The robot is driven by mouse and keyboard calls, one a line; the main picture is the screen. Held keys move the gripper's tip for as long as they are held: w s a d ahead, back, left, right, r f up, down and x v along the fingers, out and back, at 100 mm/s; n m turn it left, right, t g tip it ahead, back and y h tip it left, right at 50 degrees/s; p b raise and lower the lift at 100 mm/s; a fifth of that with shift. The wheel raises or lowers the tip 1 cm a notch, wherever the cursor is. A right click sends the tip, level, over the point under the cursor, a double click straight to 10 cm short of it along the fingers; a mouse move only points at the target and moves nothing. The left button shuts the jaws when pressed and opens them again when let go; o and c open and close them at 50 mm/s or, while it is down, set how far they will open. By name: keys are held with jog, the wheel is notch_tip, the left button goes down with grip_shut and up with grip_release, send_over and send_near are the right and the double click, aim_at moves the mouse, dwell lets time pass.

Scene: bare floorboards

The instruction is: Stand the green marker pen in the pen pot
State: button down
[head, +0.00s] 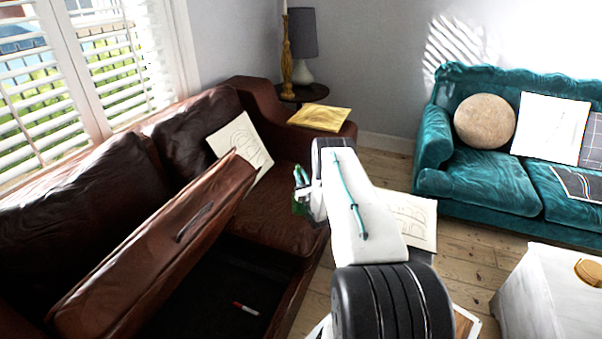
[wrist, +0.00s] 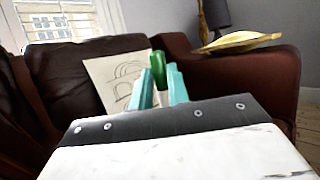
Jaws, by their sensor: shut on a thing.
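My gripper (wrist: 161,84) has teal fingers closed on the green marker pen (wrist: 157,66). In the wrist view its green end points up and a pale part shows lower between the fingers. In the head view my gripper (head: 302,188) is held over the right part of the brown leather sofa, with a bit of green (head: 300,208) at it; my arm hides part of the area. I cannot make out a pen pot in either view.
The brown sofa (head: 262,212) has a raised seat panel (head: 150,250) over a dark open space, where a red and white pen (head: 245,308) lies. A sheet with a drawing (head: 242,147) leans on the backrest. A teal sofa (head: 480,175) and white chest (head: 545,295) stand right.

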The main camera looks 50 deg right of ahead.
notch_tip(320, 180, down, 9)
dwell(0.9)
jog(key=shift+s, duration=0.1)
jog(key=c, duration=1.3)
grip_release()
jog(key=v, duration=0.7)
jog(key=shift+s+a+f, duration=0.1)
jog(key=shift+s+f, duration=0.05)
jog(key=shift+s, duration=0.2)
